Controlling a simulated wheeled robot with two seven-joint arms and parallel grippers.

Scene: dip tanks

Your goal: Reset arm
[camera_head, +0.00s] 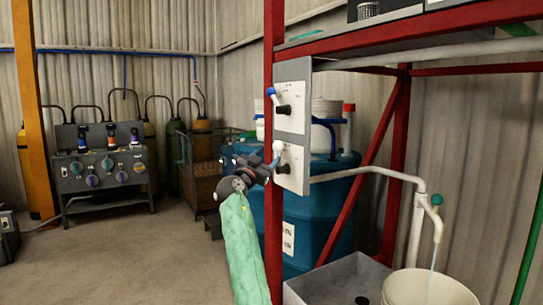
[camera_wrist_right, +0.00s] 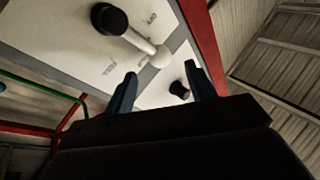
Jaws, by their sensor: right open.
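My right gripper (camera_head: 272,164) is at the end of my green-sleeved arm, beside the lower valve panel (camera_head: 293,168) on the red frame. Its lever has a black hub and a white ball end (camera_head: 278,146). In the right wrist view my right gripper (camera_wrist_right: 160,76) has its two fingers apart. The white ball (camera_wrist_right: 163,54) shows beyond the gap between them; I cannot tell whether a finger touches it. The upper panel (camera_head: 291,92) has a lever with a blue ball end (camera_head: 270,91). My left gripper is not in view.
A tap (camera_head: 436,200) at right runs a thin stream into a white bucket (camera_head: 428,288). A grey basin (camera_head: 338,280) stands beside it. The red post (camera_head: 273,220) and blue tank (camera_head: 325,215) are close to my arm. Open floor (camera_head: 150,260) lies left.

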